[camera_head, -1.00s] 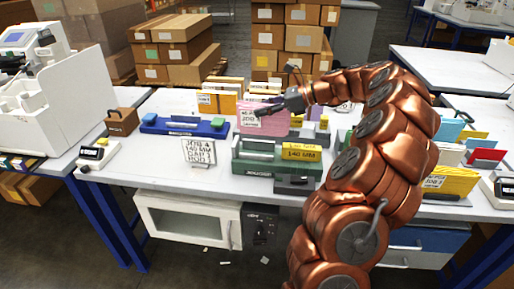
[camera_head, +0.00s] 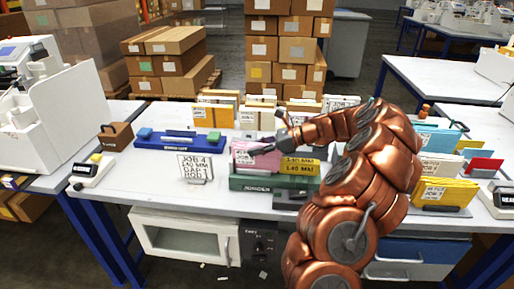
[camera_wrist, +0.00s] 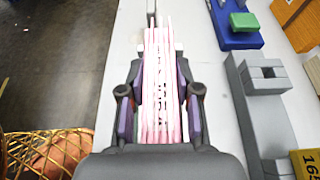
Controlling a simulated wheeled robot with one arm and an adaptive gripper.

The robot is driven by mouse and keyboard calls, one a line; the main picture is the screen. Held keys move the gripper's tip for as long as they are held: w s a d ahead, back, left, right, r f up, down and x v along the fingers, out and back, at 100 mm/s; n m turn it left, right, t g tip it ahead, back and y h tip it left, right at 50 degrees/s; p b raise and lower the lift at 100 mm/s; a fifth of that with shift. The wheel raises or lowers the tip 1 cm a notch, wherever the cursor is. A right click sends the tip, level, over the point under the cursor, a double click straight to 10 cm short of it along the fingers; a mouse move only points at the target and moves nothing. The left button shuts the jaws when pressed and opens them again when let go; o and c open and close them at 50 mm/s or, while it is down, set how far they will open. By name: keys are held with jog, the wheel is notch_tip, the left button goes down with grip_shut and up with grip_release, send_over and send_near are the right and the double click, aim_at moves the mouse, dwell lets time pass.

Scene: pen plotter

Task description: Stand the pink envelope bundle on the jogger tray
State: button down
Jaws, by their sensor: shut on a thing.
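The pink envelope bundle (camera_head: 245,158) is in my gripper (camera_head: 277,146), upright, with a white printed label on its face. In the wrist view the bundle (camera_wrist: 158,75) stands on edge between the two fingers (camera_wrist: 160,108), which press on both sides. The green jogger tray (camera_head: 262,184) is on the table directly below the bundle in the head view, with yellow 140 MM labels (camera_head: 302,164) at its right. The bundle's lower edge overlaps the tray's back part in the picture. I cannot tell whether it touches the tray.
A job card (camera_head: 195,167) stands left of the tray. A blue fixture (camera_head: 180,141) lies behind it. Orange and cream envelope bundles (camera_head: 213,115) stand at the back. Yellow envelopes (camera_head: 445,192) stand at the right. The wrist view shows a grey fixture (camera_wrist: 262,110) beside the bundle.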

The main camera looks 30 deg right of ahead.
jog(key=shift+f, duration=0.1)
jog(key=c, duration=0.8)
grip_release()
jog(key=v, duration=1.2)
jog(key=shift+b, duration=0.35)
